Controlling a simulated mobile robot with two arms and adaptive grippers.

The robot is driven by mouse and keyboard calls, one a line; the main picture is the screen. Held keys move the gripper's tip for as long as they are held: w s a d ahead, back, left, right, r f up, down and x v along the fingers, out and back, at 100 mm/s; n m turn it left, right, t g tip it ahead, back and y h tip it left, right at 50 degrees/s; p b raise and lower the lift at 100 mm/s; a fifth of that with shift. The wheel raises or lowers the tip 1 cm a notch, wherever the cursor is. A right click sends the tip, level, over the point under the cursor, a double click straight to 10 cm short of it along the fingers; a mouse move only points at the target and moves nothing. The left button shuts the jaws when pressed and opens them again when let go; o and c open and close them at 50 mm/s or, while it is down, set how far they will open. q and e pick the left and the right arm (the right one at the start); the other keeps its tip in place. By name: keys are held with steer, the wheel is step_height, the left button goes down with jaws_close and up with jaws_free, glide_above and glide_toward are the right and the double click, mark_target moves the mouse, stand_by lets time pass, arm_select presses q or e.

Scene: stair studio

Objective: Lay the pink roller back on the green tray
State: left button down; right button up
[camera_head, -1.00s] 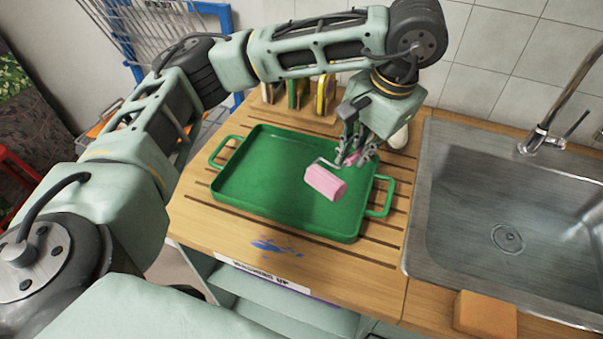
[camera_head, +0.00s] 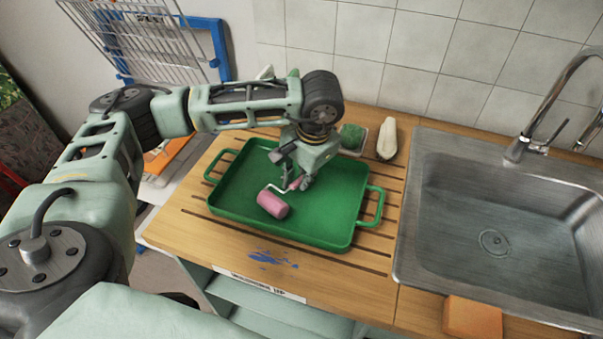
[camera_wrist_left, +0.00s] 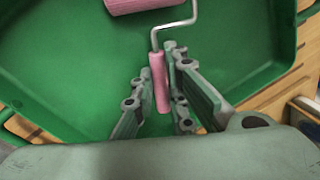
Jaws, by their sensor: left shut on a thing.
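The pink roller (camera_head: 272,204) has a pink sleeve, a bent metal wire and a pink handle. My left gripper (camera_head: 298,182) is shut on the handle, over the inside of the green tray (camera_head: 335,231). In the left wrist view the handle (camera_wrist_left: 159,82) stands between the two fingers of the gripper (camera_wrist_left: 160,88), and part of the sleeve (camera_wrist_left: 140,4) shows at the top edge. The roller is within the tray's outline; I cannot tell whether the sleeve touches the tray floor. The tray lies on the slatted wooden counter. My right gripper is not in view.
A metal sink (camera_head: 490,215) with a tap (camera_head: 545,110) is to the right. Behind the tray are a green scrubbing pad (camera_head: 352,137) and a pale oblong item (camera_head: 387,139). An orange sponge (camera_head: 472,318) lies at the front right. Blue paint (camera_head: 271,259) marks the counter.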

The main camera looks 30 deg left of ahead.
arm_select(q)
steer(key=shift+f, duration=0.1)
steer(key=c, duration=2.2)
jaws_free()
steer(key=o, duration=0.5)
steer(key=shift+c, duration=0.2)
steer(key=shift+r, duration=0.25)
steer(key=shift+d+r, duration=0.15)
steer(key=shift+r, duration=0.15)
steer(key=b+v, duration=0.2)
steer(key=v, duration=0.9)
